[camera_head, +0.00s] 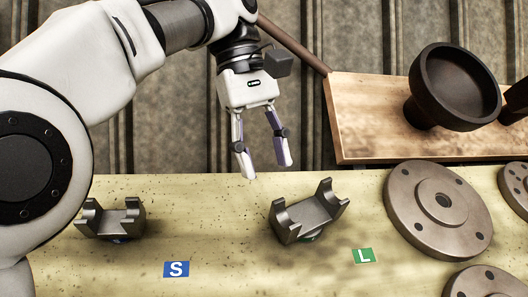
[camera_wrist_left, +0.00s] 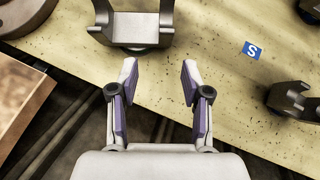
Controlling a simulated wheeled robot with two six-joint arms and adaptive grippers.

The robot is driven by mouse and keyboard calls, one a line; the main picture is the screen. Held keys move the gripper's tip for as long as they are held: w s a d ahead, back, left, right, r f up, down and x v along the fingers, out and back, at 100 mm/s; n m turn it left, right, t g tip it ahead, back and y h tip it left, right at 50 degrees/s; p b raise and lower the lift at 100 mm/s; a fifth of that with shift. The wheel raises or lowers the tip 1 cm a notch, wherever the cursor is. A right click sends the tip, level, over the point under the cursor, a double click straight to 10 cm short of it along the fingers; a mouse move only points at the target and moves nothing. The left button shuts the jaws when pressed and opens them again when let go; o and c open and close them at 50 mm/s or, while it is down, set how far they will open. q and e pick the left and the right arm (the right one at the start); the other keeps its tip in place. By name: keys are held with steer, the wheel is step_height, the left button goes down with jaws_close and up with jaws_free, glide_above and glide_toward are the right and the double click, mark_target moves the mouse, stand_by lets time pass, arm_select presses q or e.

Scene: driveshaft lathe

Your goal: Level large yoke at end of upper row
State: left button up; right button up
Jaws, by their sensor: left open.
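The large yoke (camera_head: 308,216), grey metal with two upright prongs, sits on the pale speckled bench beside the green L label (camera_head: 364,256). It is tilted in the head view, its right side higher than its left. My left gripper (camera_head: 267,170) is open and empty, pointing down behind and left of this yoke, apart from it. In the left wrist view the large yoke (camera_wrist_left: 132,28) is at the top, just beyond the open fingertips (camera_wrist_left: 159,72); its upper part is cut off. My right gripper is not in view.
A smaller yoke (camera_head: 112,222) stands at the left near the blue S label (camera_head: 176,269). A large round flange (camera_head: 438,210) lies at the right, with others beyond. A raised wooden board (camera_head: 375,138) behind carries a dark cup-shaped part (camera_head: 452,88). Bench between the yokes is clear.

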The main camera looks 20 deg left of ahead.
mark_target(277, 198)
arm_select(q)
steer(key=s+d+f, duration=0.1)
steer(key=f, duration=0.1)
steer(key=s+d+f+b, duration=0.1)
steer(key=shift+s+d+f, duration=0.2)
steer(key=shift+f, duration=0.2)
steer(key=shift+w+a+f+b, duration=0.25)
steer(key=shift+w+f+b, duration=0.05)
steer(key=shift+w+f, duration=0.95)
steer(key=shift+s+d+r, duration=0.1)
steer(key=shift+s, duration=0.1)
steer(key=shift+s+d+r, duration=0.1)
steer(key=shift+s, duration=0.15)
steer(key=c, duration=0.8)
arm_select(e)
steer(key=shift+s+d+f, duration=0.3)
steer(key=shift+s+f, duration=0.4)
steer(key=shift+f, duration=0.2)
arm_select(q)
jaws_close()
